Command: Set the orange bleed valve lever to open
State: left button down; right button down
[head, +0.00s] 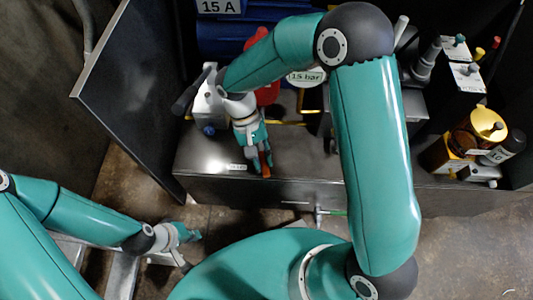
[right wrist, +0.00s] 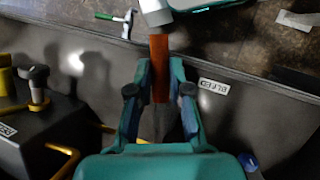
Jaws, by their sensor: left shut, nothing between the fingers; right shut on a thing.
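The orange bleed valve lever (head: 265,165) stands at the front edge of the dark cabinet top, just right of a small white label. In the right wrist view the lever (right wrist: 159,68) runs up the picture from between the fingers. My right gripper (head: 262,156) is shut on the lever; its fingers (right wrist: 159,92) lie on both sides of it and hide part of it. The label (right wrist: 214,87) reads BLEED in the right wrist view. My left gripper (head: 187,236) is shut and empty, low at the left, apart from the cabinet.
A dark open door panel (head: 125,90) stands left of the cabinet. A grey block with a black handle (head: 207,103) sits behind the right gripper. Amber containers (head: 487,124) stand at right.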

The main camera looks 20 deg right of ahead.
jog(key=shift+w+a+r+m+y, duration=0.1)
jog(key=shift+w+a+m+y, duration=0.25)
jog(key=shift+m, duration=0.35)
jog(key=shift+w+a+m+y, duration=0.25)
jog(key=shift+a+m, duration=0.1)
jog(key=shift+m, duration=0.35)
jog(key=c, duration=1.1)
grip_release()
jog(key=shift+c, duration=0.2)
jog(key=shift+o, duration=0.3)
jog(key=shift+s, duration=0.1)
jog(key=v, duration=1.1)
jog(key=shift+w+r, duration=0.25)
jog(key=shift+r, duration=0.1)
